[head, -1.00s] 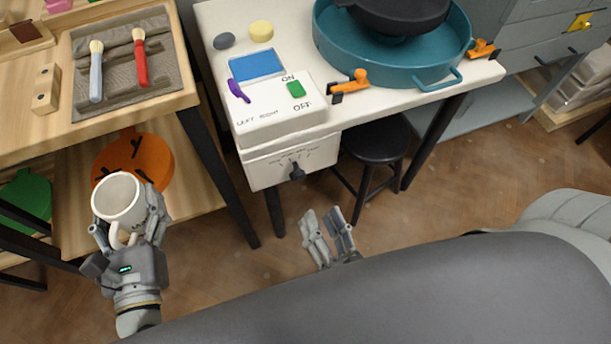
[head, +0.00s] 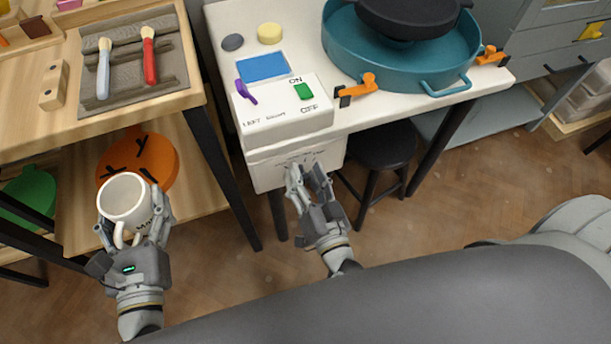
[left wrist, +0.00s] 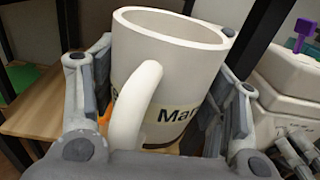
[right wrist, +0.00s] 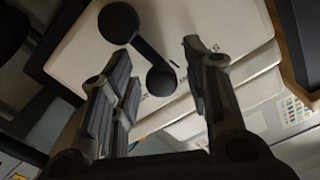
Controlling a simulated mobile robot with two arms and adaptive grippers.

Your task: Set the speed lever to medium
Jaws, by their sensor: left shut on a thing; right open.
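The speed lever (right wrist: 148,50) is a black bar with round ends on the white front panel of the control box (right wrist: 215,30). In the head view, my right gripper (head: 305,174) hides it in front of the box (head: 285,115). In the right wrist view, my right gripper (right wrist: 155,65) is open, with one round end of the lever between its fingers; contact is unclear. The scale's words are not readable. My left gripper (head: 134,215) is shut on a white mug (head: 122,196), seen closely in the left wrist view (left wrist: 180,55).
The box top carries a purple lever (head: 245,92), a green switch (head: 304,91) by ON and OFF, and a blue pad (head: 262,67). A teal basin (head: 400,65) with orange clamps stands to the right. A black stool (head: 385,145) is under the table.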

